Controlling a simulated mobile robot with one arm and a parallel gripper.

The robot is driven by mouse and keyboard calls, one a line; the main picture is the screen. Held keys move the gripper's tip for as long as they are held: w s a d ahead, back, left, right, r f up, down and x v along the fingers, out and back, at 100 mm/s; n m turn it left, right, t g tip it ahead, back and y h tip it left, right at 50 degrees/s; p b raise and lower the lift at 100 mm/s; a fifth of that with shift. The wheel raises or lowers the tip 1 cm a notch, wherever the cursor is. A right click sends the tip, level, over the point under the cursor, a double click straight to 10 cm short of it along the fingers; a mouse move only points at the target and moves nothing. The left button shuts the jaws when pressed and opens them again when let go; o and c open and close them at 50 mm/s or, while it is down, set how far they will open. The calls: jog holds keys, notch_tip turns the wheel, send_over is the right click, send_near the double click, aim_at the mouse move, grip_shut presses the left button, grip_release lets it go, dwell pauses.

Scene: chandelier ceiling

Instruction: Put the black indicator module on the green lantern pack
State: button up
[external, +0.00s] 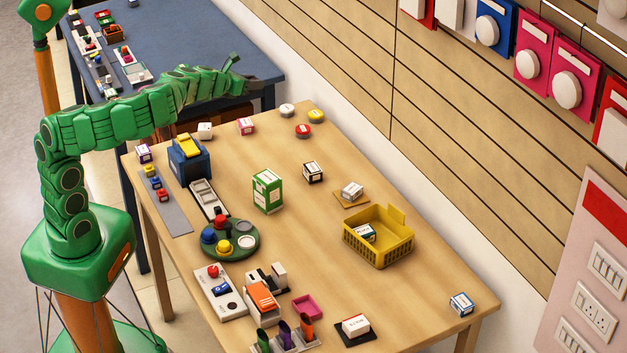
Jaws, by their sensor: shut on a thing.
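A green and white box (267,192), which looks like the green lantern pack, stands upright near the middle of the wooden table. My gripper (238,72) is at the end of my outstretched green arm, above and behind the wooden table's far left corner in the picture. It is well apart from the green box. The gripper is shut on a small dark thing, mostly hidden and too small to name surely. A small white box with black sides (313,173) stands on the table right of the green box; I cannot tell whether it is the black indicator module.
A yellow basket (378,252) with a small box inside stands at the right. A blue holder (188,160), a round green tray (252,254) and several small boxes crowd the left and front.

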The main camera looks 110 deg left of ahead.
jog(key=d+n+g, duration=1)
jog(key=d+g, duration=0.2)
jog(key=d, duration=1.3)
send_over(267, 177)
jog(key=shift+y, duration=0.3)
jog(key=f, duration=0.9)
jog(key=s+f, duration=0.1)
jog(key=f, duration=0.3)
jog(key=shift+d+f, duration=0.15)
jog(key=shift+d, duration=0.25)
jog(key=shift+w+a+f, duration=0.25)
jog(key=shift+f, duration=0.2)
jog(key=shift+w+a+f, duration=0.2)
jog(key=shift+w+f, duration=0.05)
jog(key=shift+f, duration=1.55)
jog(key=shift+f, duration=0.1)
